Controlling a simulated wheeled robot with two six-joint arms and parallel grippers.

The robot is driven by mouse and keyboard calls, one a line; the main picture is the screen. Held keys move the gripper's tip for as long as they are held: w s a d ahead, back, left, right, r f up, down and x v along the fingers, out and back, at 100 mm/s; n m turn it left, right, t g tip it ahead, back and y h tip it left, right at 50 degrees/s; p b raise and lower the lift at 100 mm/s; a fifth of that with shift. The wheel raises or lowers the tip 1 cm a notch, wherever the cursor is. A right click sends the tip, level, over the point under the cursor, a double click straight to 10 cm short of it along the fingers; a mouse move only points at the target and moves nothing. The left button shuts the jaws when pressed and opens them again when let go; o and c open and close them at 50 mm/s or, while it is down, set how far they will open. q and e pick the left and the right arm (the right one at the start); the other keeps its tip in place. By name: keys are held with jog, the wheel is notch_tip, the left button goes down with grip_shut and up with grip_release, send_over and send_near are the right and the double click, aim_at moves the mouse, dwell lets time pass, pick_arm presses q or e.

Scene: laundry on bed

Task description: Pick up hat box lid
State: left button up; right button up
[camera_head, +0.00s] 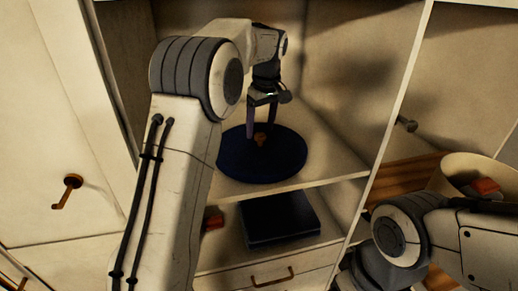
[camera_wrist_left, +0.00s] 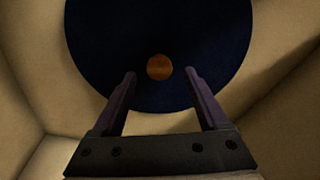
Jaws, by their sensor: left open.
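The hat box lid (camera_head: 285,163) is a dark blue disc with a small orange-brown knob (camera_head: 260,139) at its middle. It lies on a shelf in an open cabinet. In the left wrist view the lid (camera_wrist_left: 105,50) fills the upper middle, with its round knob (camera_wrist_left: 159,67) near the fingertips. My left gripper (camera_head: 261,122) points down above the lid, open, with its two fingers on either side of the knob's line; it also shows in the left wrist view (camera_wrist_left: 160,80). Nothing is between the fingers. My right arm shows at the lower right, but its gripper is not visible.
Shelf walls (camera_head: 345,75) enclose the lid on the sides and back. A dark flat box (camera_head: 278,217) and a red item (camera_head: 212,221) lie on the shelf below. A drawer with a handle (camera_head: 272,278) is underneath. A round container (camera_head: 475,172) stands at the right.

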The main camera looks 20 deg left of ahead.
aim_at(260, 135)
pick_arm(q)
notch_tip(260, 135, down, 4)
jog(key=shift+a+r, duration=0.15)
jog(key=shift+r, duration=0.05)
grip_shut()
jog(key=shift+r, duration=0.1)
